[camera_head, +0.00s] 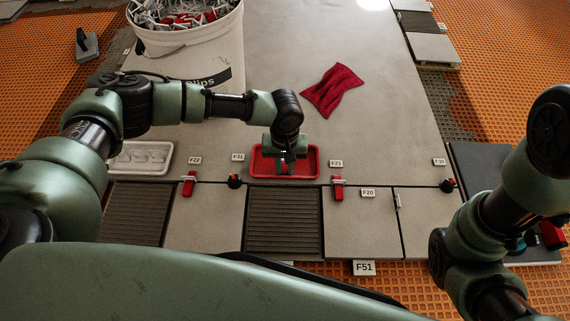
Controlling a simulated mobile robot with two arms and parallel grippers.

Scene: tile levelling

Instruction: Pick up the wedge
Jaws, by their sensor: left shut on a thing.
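My left gripper (285,165) points down into a small red tray (311,161) on the grey slab. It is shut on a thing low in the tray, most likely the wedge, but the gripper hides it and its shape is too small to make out. Two red pieces that look like wedges stand at tile joints, one at the left (188,186) and one right of the tray (338,188). My right arm is at the right edge, and its gripper is not in view.
A white bucket (190,56) full of clips stands behind my left arm. A white tray (125,158) lies left, a red cloth (333,90) behind right. Dark knobs (235,181) and label cards (364,268) sit along the tile row. The slab's middle is clear.

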